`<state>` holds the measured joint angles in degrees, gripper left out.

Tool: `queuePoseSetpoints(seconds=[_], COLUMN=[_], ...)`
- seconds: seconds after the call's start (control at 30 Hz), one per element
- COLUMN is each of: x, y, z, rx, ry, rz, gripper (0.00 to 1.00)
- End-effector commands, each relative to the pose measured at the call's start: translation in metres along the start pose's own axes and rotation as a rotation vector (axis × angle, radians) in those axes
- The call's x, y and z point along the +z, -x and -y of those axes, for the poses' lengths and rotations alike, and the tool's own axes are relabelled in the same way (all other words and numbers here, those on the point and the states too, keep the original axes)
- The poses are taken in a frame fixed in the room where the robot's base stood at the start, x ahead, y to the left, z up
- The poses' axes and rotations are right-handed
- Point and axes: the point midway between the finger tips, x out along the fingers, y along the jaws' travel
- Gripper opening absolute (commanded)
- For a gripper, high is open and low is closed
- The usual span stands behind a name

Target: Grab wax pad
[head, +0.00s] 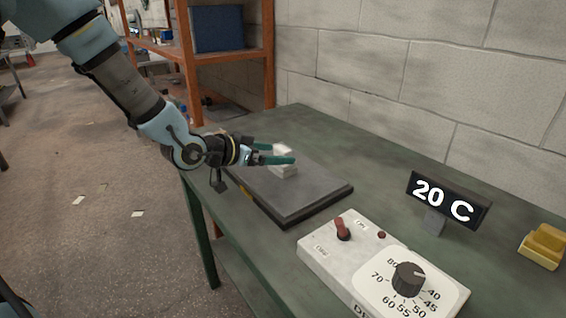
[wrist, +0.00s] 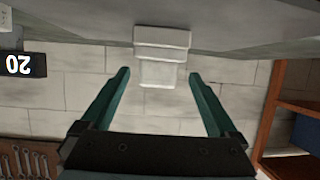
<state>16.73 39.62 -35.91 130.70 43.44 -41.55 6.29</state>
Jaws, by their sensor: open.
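A pale white stepped block (head: 285,170) sits on the dark flat plate (head: 310,190) on the bench. A yellow block (head: 545,244) with a smaller raised top lies at the bench's right. I cannot tell from looks alone which of the two is the wax pad. My gripper (head: 279,153) is open, its teal fingers at the white block; one finger hides part of it in the head view. In the upside-down wrist view the white block (wrist: 162,45) appears between and beyond the open fingertips (wrist: 159,75). I see no clear contact.
A control box (head: 340,268) with a red switch and a black dial stands in front of the plate. A display (head: 448,200) reading 20 C stands behind the box. A block wall backs the green bench (head: 375,150). An orange shelf (head: 185,60) stands at the back left.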

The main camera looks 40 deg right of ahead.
Motion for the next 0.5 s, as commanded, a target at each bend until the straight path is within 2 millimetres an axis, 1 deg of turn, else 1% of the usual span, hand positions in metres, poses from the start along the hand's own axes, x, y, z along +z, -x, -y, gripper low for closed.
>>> queuePoseSetpoints(seconds=[0.03,0.17,0.23,0.4,0.5], x=[0.000,-0.001,-0.002,-0.003,-0.002], y=[-0.005,-0.012,-0.019,-0.043,-0.055], z=[-0.001,-0.001,-0.002,-0.004,-0.004], rx=[0.001,0.001,0.001,0.001,0.000], ry=[0.001,0.000,0.002,0.002,0.002], rz=[0.001,0.002,0.003,0.003,0.003], gripper=[0.95,0.95,0.95,0.95,0.95])
